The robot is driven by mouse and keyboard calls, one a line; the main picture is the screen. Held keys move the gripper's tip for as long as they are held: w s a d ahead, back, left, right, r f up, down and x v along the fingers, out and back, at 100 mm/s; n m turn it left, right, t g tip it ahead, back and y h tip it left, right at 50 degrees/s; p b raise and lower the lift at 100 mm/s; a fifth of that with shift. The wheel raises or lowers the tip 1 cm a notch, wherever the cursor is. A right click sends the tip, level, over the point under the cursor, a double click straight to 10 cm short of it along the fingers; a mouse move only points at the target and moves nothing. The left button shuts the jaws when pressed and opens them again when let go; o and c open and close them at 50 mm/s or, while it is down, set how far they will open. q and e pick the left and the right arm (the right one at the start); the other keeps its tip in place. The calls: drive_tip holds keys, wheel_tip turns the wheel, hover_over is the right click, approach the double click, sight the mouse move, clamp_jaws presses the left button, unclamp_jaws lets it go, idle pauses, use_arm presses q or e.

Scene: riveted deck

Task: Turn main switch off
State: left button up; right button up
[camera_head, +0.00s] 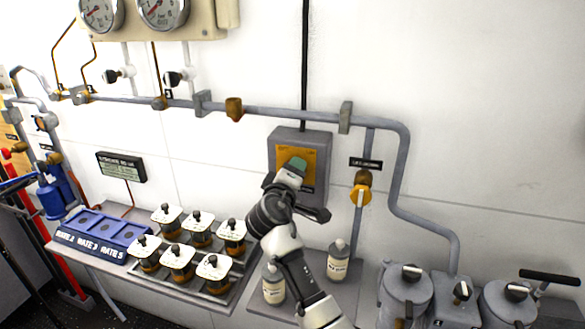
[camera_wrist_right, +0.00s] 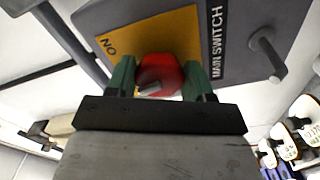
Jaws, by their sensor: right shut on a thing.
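The main switch box (camera_head: 314,138) is grey, with a yellow plate (camera_head: 313,162), and is fixed to the white wall in the head view. In the right wrist view, its red knob (camera_wrist_right: 168,68) sits by the yellow plate (camera_wrist_right: 150,35), next to a "MAIN SWITCH" label (camera_wrist_right: 216,42). My right gripper (camera_wrist_right: 160,76) has its green fingers on both sides of the red knob, shut on it. In the head view, my right gripper (camera_head: 297,165) hides the knob. My left gripper is not in view.
A grey pipe (camera_head: 270,112) runs above the box. Several white-topped jars (camera_head: 197,222) stand on a rack at lower left, and bottles (camera_head: 338,262) stand below. Two gauges (camera_head: 162,10) hang at upper left.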

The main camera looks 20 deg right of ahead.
drive_tip(key=n+p, duration=0.2)
drive_tip(key=n, duration=0.1)
drive_tip(key=n+p, duration=0.1)
drive_tip(key=n, duration=0.1)
drive_tip(key=shift+r, duration=0.3)
drive_tip(key=shift+n+p, duration=0.75)
drive_tip(key=shift+n, duration=0.05)
drive_tip(key=shift+f, duration=0.1)
drive_tip(key=o, duration=0.9)
drive_tip(key=shift+d, duration=0.1)
drive_tip(key=shift+o, duration=0.2)
drive_tip(key=b+v, duration=0.3)
drive_tip(key=v, duration=0.7)
drive_tip(key=shift+s+a+b, duration=0.3)
